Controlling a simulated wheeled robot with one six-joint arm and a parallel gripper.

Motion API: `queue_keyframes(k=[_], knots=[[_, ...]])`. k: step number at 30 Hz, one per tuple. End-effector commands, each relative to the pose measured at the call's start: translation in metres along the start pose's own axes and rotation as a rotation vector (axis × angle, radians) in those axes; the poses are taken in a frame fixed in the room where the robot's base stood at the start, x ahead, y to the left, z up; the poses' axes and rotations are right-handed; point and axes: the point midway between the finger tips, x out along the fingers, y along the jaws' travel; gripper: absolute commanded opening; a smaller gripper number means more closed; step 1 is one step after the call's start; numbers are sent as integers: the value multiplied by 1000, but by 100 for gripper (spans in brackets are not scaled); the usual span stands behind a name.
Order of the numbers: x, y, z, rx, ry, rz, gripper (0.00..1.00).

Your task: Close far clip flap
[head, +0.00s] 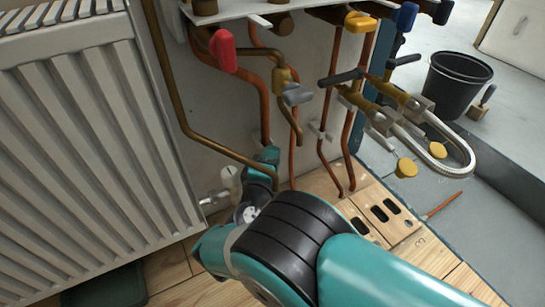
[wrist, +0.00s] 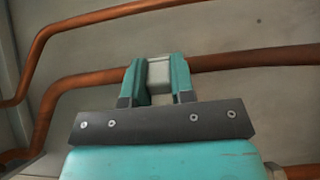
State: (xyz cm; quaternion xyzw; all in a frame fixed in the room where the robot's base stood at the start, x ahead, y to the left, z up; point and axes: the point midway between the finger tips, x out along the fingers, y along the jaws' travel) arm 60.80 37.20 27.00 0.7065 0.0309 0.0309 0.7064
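My gripper (wrist: 158,72) points at the wall in the wrist view, its two teal fingers standing apart. A pale grey block (wrist: 159,74), which looks like the pipe clip or its flap, shows between the fingertips. A copper pipe (wrist: 250,60) runs to the right from behind the fingers. I cannot tell whether the fingers touch the block or whether its flap is up. In the head view my gripper (head: 266,158) is low by the wall at a copper pipe (head: 264,110), and hides any clip there. Another pale clip (head: 320,131) sits on the pipes to the right.
A white radiator (head: 85,130) stands close on the left, with a pale valve (head: 231,180) beside my arm. A red-handled valve (head: 223,50) and a grey-handled valve (head: 296,94) hang above. Braided hoses (head: 450,130) and a black bucket (head: 455,85) are at right.

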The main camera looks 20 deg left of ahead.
Motion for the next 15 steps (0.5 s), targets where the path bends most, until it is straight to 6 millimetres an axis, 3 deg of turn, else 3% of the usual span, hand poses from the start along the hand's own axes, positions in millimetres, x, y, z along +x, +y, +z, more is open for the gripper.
queue_keyframes(k=[8, 15], knots=[[2, 2, 3, -2, 24, -1, 0], [6, 6, 7, -5, 146, -3, 0]])
